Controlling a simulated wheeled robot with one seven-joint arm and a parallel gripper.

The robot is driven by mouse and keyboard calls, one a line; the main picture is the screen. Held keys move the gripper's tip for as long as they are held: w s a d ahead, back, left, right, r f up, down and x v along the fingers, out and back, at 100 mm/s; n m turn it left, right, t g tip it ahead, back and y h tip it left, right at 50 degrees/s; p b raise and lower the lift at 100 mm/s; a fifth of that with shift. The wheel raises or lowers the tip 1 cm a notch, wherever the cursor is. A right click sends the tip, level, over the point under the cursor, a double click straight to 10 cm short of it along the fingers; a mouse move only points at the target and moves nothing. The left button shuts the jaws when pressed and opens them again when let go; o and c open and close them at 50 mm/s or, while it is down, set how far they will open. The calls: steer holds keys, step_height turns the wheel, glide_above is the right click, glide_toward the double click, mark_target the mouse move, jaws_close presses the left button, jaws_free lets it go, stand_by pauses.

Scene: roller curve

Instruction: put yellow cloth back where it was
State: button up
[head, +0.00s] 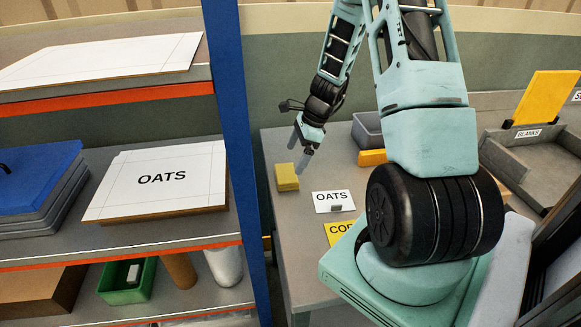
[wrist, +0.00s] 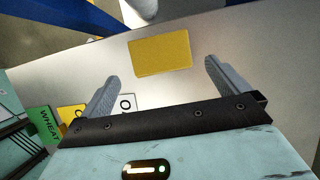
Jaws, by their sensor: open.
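The yellow cloth (head: 286,177) is a small folded square lying on the grey table (head: 285,215), near its left edge in the head view. In the wrist view the yellow cloth (wrist: 160,53) shows as a flat yellow rectangle beyond and between the fingertips. My gripper (head: 299,152) is above the table, just up and right of the cloth in the head view. Its two fingers are spread in the wrist view (wrist: 160,72), with nothing between them. The gripper appears apart from the cloth.
An OATS card (head: 333,200) and a yellow card (head: 338,232) lie near the cloth. A grey bin (head: 369,130) stands behind. A blue shelf post (head: 241,150) rises left of the table. A BLANKS tray (head: 525,160) is at right. A green WHEAT card (wrist: 44,123) shows in the wrist view.

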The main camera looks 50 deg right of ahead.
steer(key=v, duration=0.5)
steer(key=shift+d+r, duration=0.1)
steer(key=shift+r, duration=0.1)
stand_by(0.4)
